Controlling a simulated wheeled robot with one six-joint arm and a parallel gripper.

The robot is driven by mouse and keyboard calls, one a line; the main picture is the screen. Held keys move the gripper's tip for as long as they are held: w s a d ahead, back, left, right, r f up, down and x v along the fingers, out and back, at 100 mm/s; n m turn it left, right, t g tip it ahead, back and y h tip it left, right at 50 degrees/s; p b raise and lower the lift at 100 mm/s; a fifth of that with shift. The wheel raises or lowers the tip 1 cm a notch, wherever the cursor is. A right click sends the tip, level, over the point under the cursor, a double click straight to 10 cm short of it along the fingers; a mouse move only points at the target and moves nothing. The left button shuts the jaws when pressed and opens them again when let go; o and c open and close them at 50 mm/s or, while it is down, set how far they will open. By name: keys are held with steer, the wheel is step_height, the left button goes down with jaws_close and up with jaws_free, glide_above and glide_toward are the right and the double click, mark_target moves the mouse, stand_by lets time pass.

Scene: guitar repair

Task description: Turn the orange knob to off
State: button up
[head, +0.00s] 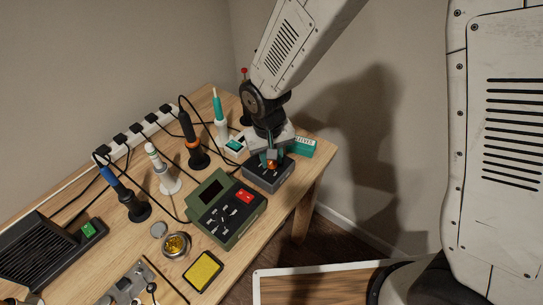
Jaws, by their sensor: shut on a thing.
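The orange knob (271,165) is on top of a small grey box (266,184) near the far right end of the wooden table. My gripper (270,157) comes down from above over this box and is shut on the orange knob. Only a little of the knob shows between the fingers. The knob's pointer and any markings around it are hidden or too small to read, so I cannot tell its setting.
A green station (224,209) with a red switch stands close in front of the grey box. A teal box (300,147) lies just behind right. Several soldering irons in stands, including an orange-ringed one (196,150), and cables fill the left. The table's right edge is near.

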mark_target(271, 163)
steer(key=n, duration=0.4)
steer(key=shift+n, duration=2.5)
steer(key=shift+t, duration=0.3)
steer(key=o, duration=1)
steer(key=shift+y, duration=0.3)
steer(key=r, duration=0.8)
steer(key=shift+s, duration=0.25)
steer(key=shift+f, duration=0.1)
